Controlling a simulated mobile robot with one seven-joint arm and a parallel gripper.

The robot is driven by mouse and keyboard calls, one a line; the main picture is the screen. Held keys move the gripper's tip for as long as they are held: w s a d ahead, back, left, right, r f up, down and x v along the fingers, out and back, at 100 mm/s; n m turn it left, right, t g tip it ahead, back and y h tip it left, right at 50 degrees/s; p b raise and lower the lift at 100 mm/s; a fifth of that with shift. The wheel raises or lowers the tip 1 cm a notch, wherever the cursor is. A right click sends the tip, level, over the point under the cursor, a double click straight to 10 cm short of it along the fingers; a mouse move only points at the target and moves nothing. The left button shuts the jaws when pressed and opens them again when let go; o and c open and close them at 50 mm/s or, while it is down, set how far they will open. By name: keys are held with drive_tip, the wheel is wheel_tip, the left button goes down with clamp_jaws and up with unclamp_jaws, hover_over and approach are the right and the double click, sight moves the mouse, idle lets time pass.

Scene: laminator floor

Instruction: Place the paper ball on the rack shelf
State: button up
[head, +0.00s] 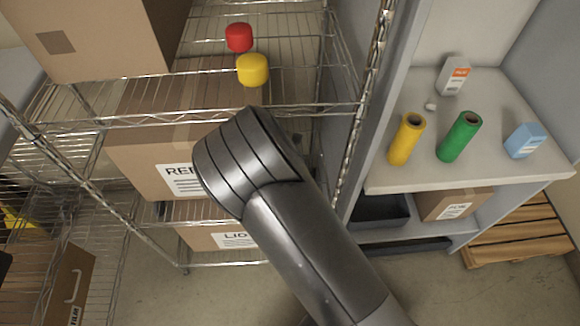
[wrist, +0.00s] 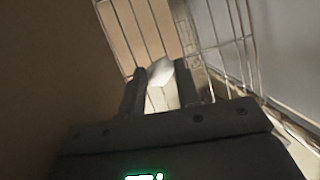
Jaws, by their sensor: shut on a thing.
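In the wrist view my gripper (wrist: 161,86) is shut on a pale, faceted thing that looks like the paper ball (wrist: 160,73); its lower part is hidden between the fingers. In the head view my arm hides the gripper and what it holds. The wire rack shelf (head: 200,118) stands at the left, behind my arm. Its wires also show in the wrist view (wrist: 228,42), beyond the fingers. I cannot tell whether the held thing touches the shelf.
A red thing (head: 238,37) and a yellow one (head: 252,70) stand on the rack, near a large carton (head: 95,35). Labelled cartons (head: 140,155) fill lower levels. A grey bench (head: 470,175) at right holds yellow (head: 406,139) and green (head: 459,137) rolls and small boxes.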

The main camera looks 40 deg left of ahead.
drive_tip(key=w+a, duration=0.1)
drive_tip(key=w, duration=0.1)
drive_tip(key=w+a, duration=0.2)
drive_tip(key=shift+w+f, duration=0.1)
drive_tip(key=shift+f, duration=1.7)
drive_tip(key=shift+f, duration=0.1)
drive_tip(key=o, duration=0.9)
drive_tip(key=shift+o, duration=0.2)
drive_tip(key=v, duration=0.7)
drive_tip(key=shift+r, duration=0.3)
